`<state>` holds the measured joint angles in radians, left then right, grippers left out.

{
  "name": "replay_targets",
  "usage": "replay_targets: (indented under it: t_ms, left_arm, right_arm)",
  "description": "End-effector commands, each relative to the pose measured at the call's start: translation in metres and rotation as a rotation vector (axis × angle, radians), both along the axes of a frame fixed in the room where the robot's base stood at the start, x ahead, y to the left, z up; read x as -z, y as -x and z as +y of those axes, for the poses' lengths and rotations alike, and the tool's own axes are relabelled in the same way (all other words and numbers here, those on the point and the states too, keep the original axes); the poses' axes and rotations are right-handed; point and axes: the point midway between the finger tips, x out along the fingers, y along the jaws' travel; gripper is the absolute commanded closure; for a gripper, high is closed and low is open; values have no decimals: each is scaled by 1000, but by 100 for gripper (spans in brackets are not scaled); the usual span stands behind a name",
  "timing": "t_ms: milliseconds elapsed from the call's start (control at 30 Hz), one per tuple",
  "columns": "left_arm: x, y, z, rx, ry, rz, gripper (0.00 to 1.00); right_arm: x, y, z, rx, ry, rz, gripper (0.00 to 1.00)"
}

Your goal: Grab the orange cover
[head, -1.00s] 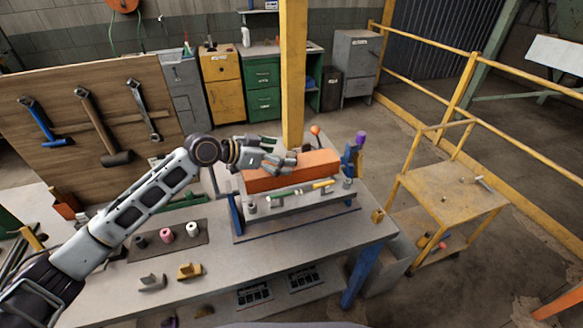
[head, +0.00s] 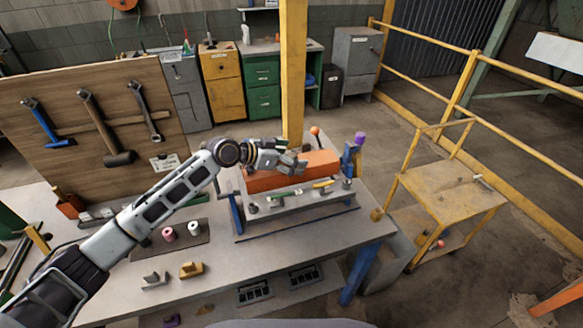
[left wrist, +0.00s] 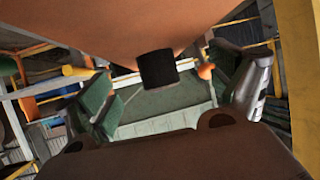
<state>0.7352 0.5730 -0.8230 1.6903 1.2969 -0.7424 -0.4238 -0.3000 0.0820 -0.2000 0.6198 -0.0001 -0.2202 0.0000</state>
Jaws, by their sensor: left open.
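The orange cover (head: 312,170) is a long, block-shaped piece lying across the grey fixture on the workbench. My left gripper (head: 290,165) is at the cover's left part, close above or beside it. In the left wrist view the fingers stand apart with green pads, and the space between them (left wrist: 167,92) holds nothing gripped. An orange surface (left wrist: 130,25), apparently the cover, fills the top of that view, with a dark knob-like part (left wrist: 157,69) hanging in front of the finger gap. Whether the fingers touch the cover cannot be told. My right gripper is not in view.
The workbench (head: 215,275) carries the fixture with small tools along its front, a dark mat (head: 185,240) with spools, and small yellow and grey parts. A yellow post (head: 292,75) rises behind the fixture. A tool board (head: 95,120) stands at left and a yellow cart (head: 450,195) at right.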

Motion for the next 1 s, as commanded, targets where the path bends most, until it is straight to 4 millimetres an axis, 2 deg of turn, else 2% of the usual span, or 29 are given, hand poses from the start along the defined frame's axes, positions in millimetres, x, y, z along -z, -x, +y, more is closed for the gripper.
replay_targets:
  t_ms: [200,600,1000]
  left_arm:
    - [0,0,0,0,0,0,8]
    - [0,0,0,0,0,0,60]
    - [-6,0,0,0,0,-1,61]
  right_arm:
    - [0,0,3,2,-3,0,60]
    - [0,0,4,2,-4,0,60]
    - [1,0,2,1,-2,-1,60]
